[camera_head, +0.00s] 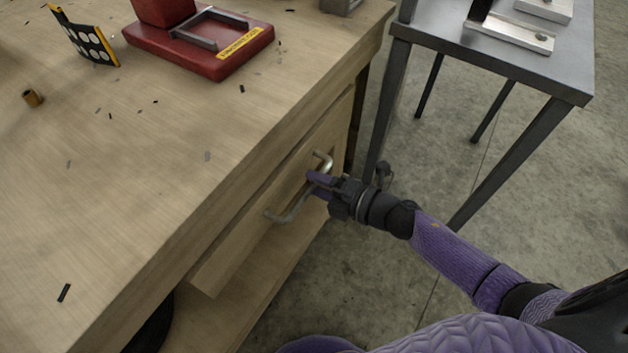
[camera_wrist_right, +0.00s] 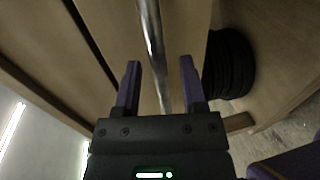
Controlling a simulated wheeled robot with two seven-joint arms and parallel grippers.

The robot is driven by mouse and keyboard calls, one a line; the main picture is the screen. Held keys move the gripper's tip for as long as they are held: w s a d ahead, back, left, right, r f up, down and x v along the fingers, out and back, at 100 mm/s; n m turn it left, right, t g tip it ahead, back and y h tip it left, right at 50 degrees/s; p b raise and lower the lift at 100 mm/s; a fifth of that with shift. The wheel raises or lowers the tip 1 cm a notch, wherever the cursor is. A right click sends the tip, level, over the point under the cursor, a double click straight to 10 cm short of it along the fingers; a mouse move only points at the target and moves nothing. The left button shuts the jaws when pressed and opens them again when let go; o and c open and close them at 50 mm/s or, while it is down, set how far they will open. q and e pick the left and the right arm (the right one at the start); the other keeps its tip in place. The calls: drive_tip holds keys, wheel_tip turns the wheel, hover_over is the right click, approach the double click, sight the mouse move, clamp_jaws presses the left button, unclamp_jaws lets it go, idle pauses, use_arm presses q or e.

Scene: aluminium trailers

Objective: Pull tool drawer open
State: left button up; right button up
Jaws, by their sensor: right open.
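The wooden tool drawer (camera_head: 240,240) is in the side of the workbench in the head view. Its front stands slightly proud of the bench side; I cannot tell whether it is pulled out. A curved metal handle (camera_head: 288,214) is on the drawer front. My right gripper (camera_head: 315,183) is at the handle. In the right wrist view, the right gripper's purple fingers (camera_wrist_right: 159,80) are open, with the handle bar (camera_wrist_right: 152,40) passing between them. Contact with the bar is not clear. The left gripper is not in view.
The wooden workbench top (camera_head: 130,180) holds a red metal tool (camera_head: 200,45), a dotted card (camera_head: 85,38) and a small brown cylinder (camera_head: 33,98). A grey metal table (camera_head: 570,75) stands to the right. A black coiled item (camera_wrist_right: 228,65) shows in the wrist view. Concrete floor lies between.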

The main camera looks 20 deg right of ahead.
drive_tip(key=shift+w+a+f, duration=0.1)
drive_tip(key=shift+w+a, duration=0.25)
drive_tip(key=shift+w, duration=0.15)
clamp_jaws()
idle(0.6)
idle(0.3)
